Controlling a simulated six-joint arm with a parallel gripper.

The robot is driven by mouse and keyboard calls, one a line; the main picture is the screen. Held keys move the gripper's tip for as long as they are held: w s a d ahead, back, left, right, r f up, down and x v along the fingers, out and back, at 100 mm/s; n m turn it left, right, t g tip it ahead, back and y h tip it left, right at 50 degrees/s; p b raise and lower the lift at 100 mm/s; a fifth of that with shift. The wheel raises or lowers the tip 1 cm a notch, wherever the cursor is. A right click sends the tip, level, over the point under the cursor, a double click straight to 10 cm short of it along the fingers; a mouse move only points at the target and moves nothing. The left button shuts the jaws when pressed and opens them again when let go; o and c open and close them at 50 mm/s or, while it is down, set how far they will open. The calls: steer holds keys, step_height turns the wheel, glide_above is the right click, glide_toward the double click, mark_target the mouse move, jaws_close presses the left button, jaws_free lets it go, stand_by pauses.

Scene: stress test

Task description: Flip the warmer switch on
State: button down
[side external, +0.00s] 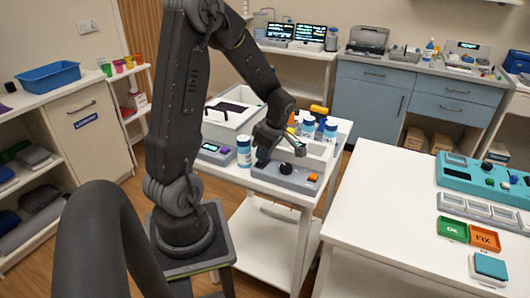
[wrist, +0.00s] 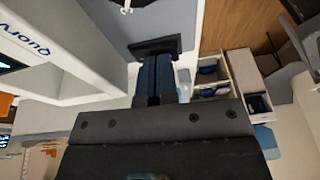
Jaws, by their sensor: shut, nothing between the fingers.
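A low grey control box (side external: 290,181) stands on the white cart, with a black knob (side external: 286,168) and an orange button (side external: 313,178) on top. I cannot tell which of its parts is the warmer switch. My gripper (side external: 262,161) points down at the left end of this box. In the wrist view my gripper (wrist: 159,57) shows two dark blue fingers side by side, shut and empty. Their tips are at a black raised piece (wrist: 155,46) on a grey panel (wrist: 150,18); contact is unclear. The arm's end hides part of the box's left end.
The white cart (side external: 305,200) also holds a white open box (side external: 232,118), a blue-and-white bottle (side external: 244,152), a small unit with a screen (side external: 214,153) and several bottles (side external: 320,130) behind my gripper. A white table (side external: 385,225) stands to the right, with a teal panel (side external: 485,180).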

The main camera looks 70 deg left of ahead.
stand_by(0.3)
steer(key=a+v, duration=0.2)
steer(key=v, duration=1.1)
steer(key=shift+w+r, duration=0.4)
steer(key=shift+r, duration=0.1)
